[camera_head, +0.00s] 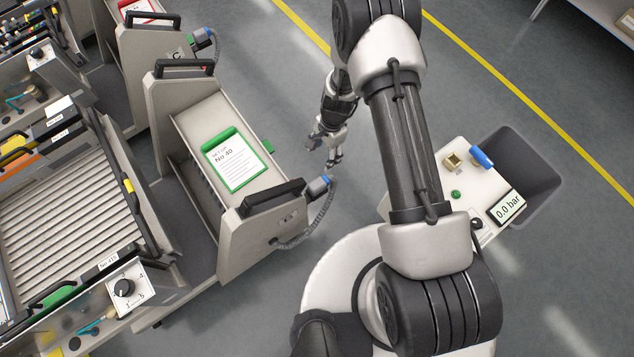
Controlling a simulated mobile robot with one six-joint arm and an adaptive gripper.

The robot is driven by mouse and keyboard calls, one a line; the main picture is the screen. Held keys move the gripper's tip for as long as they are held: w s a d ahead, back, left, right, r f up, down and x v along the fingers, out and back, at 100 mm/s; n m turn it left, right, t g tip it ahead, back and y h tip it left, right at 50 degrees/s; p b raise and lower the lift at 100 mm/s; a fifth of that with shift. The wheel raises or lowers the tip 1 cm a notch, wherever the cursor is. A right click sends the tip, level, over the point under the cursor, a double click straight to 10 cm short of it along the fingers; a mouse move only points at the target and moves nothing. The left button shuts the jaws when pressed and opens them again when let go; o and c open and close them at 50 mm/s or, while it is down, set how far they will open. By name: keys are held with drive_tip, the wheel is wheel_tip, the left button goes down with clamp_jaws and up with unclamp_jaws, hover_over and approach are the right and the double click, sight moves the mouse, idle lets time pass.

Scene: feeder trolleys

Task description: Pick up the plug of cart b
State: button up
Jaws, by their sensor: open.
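A grey plug with a blue end (318,186) sits at the right end of the nearer trolley (255,235), beside its black handle. A grey coiled cable (305,230) hangs from it down the trolley's end. A letter mark on that end is too small to read surely. My gripper (334,163) is open and empty, pointing down, a little above and right of the plug in the picture. It appears apart from the plug.
The nearer trolley carries a green-framed card (237,158) reading No 40. A wide rack with rollers (60,190) stands at the left. Grey floor with yellow lines (530,100) is open behind my gripper and to the right. A pale shelf (600,15) is at the top right.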

drive_tip(key=b, duration=0.4)
hover_over(317, 184)
drive_tip(key=w, duration=0.2)
drive_tip(key=f, duration=1.2)
drive_tip(key=shift+s+d+f, duration=0.25)
drive_tip(key=shift+d+f, duration=0.1)
drive_tip(key=f+b, duration=0.1)
drive_tip(key=s+f+b, duration=0.1)
drive_tip(key=f, duration=0.1)
drive_tip(key=f+b, duration=0.1)
drive_tip(key=f, duration=0.1)
drive_tip(key=shift+s+a+f, duration=0.1)
drive_tip(key=shift+s+a, duration=0.05)
drive_tip(key=shift+a, duration=0.1)
drive_tip(key=shift+c, duration=0.4)
clamp_jaws()
